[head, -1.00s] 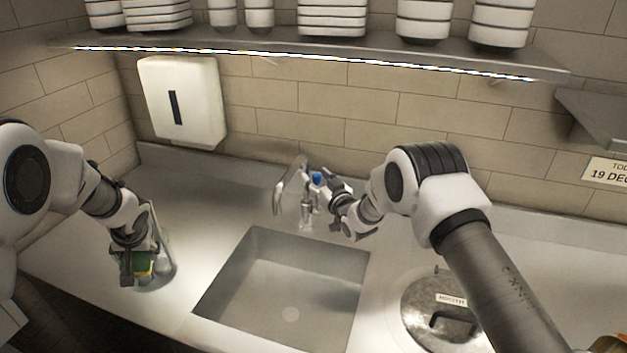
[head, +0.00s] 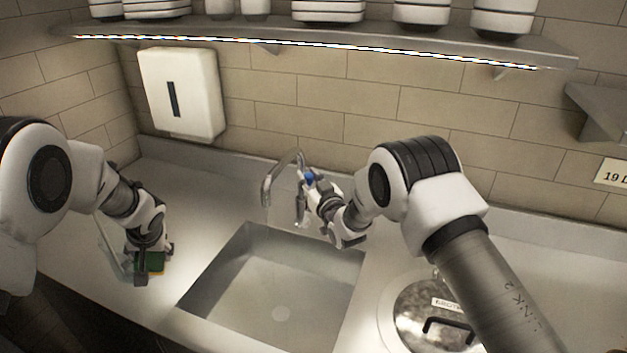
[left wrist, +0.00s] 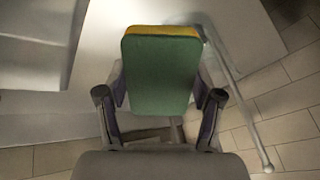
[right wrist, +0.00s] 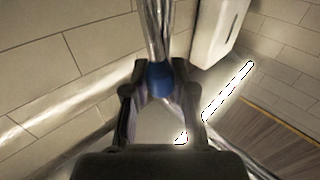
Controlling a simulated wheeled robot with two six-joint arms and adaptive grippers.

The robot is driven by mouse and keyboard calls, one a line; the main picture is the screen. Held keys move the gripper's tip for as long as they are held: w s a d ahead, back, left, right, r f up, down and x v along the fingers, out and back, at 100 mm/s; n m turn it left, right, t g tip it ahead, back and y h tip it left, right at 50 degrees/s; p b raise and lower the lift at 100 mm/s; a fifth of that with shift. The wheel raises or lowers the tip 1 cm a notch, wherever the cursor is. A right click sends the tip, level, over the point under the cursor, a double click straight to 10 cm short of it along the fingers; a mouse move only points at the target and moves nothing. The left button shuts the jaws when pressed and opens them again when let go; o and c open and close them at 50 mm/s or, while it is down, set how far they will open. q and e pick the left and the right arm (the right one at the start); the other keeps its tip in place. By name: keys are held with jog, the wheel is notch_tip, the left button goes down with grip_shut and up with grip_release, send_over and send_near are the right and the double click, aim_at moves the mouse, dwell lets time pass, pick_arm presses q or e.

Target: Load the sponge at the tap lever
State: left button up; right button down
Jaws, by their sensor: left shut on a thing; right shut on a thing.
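The sponge, green with a yellow side, shows in the left wrist view (left wrist: 160,75) and in the head view (head: 153,262). My left gripper (head: 150,255) is shut on it, above the counter left of the sink. The tap (head: 268,185) stands behind the sink. A blue-marked tap lever (head: 309,176) is at its right. My right gripper (head: 308,187) is at the lever, shut on it. In the right wrist view the blue part (right wrist: 160,82) sits between the right fingertips, with a shiny metal bar beyond it.
The empty sink (head: 275,285) lies between the arms. A lidded round pot (head: 435,310) is sunk in the counter at the right. A white dispenser (head: 180,92) hangs on the wall. A shelf with stacked dishes (head: 330,38) runs above.

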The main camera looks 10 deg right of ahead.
jog(key=c, duration=0.9)
grip_release()
jog(key=shift+w+d+f, duration=0.1)
jog(key=shift+d+f, duration=0.05)
jog(key=shift+d, duration=0.05)
jog(key=shift+a, duration=0.25)
jog(key=v, duration=1.2)
